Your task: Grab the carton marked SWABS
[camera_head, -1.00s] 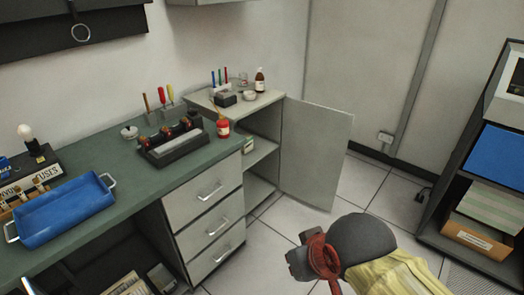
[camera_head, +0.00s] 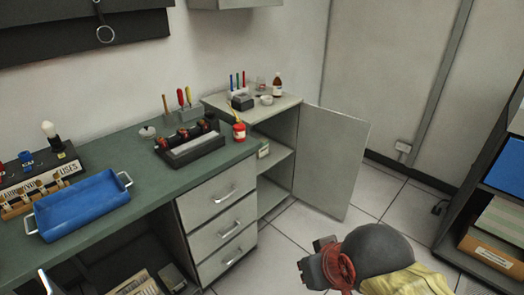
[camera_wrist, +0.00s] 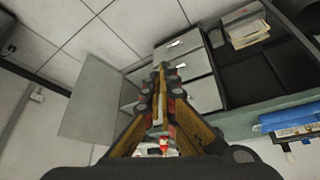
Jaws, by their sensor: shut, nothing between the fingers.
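A small pale carton (camera_head: 263,151) with a green edge sits on the upper inside shelf of the open cabinet, near its left side. Its lettering is too small to read, so I cannot tell if it says SWABS. I cannot make it out in the wrist view. My gripper (camera_wrist: 160,70) is shut and empty in the wrist view, with the drawers and cabinet beyond it. In the head view my arm is at the bottom right, in front of the cabinet and apart from the carton.
The cabinet door (camera_head: 332,160) stands open to the right. A brown bottle (camera_head: 277,85) stands on the cabinet top. Tiled floor is clear before the door.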

